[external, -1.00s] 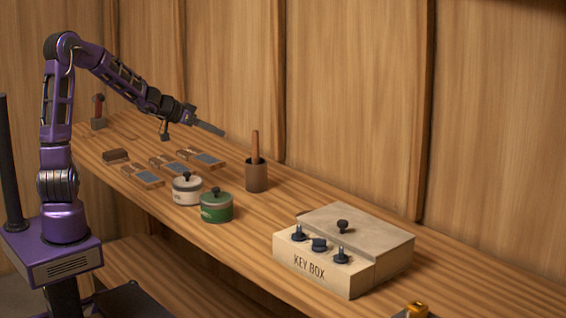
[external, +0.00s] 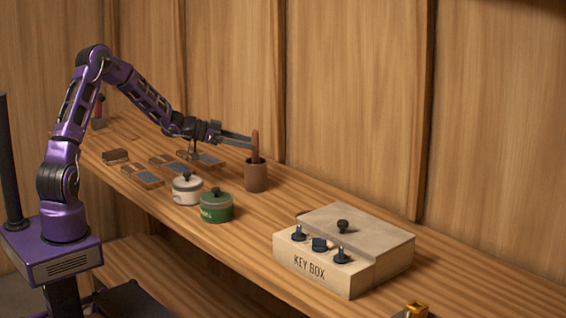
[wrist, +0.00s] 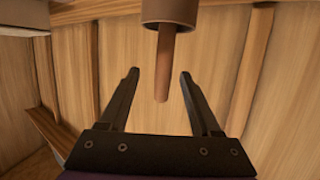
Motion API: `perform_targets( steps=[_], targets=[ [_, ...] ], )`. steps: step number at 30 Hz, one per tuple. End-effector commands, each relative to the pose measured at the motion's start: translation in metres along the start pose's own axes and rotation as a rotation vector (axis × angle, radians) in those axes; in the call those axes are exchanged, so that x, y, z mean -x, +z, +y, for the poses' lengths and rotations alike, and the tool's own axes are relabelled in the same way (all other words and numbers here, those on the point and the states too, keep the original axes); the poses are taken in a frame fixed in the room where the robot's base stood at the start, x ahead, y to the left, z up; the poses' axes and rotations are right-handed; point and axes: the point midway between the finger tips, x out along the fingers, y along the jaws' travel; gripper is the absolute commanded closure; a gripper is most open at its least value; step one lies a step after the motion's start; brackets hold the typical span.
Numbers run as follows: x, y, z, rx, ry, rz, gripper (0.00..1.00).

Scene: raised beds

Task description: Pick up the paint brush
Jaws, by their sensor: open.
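The paint brush (external: 255,144) stands upright in a brown cup (external: 256,177) on the bench, with its wooden handle up. Its lower part is hidden inside the cup. My gripper (external: 250,142) is open and level with the handle, its tips right beside it above the cup's rim. In the wrist view the handle (wrist: 164,66) appears between the two open fingers (wrist: 159,75), with a gap on both sides, and the cup (wrist: 170,10) is at the top edge. No contact with the handle shows.
A white pot (external: 186,190) and a green pot (external: 216,208) stand in front of the cup. Several flat wooden pieces lie to the left. The key box (external: 343,250) is at the right. The wooden wall (external: 350,110) rises close behind the cup.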

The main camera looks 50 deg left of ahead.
Motion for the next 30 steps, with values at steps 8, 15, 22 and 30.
perform_targets(
  steps=[8, 15, 22, 30],
  targets=[
    [-0.022, 0.001, -0.001, 0.001, -0.001, 0.0, 0.35],
    [-0.058, 0.002, -0.004, 0.002, 0.001, 0.0, 0.35],
    [-0.069, 0.001, -0.005, 0.001, -0.001, 0.0, 0.35],
    [-0.068, 0.001, -0.005, 0.001, -0.001, 0.0, 0.59]
  ],
)
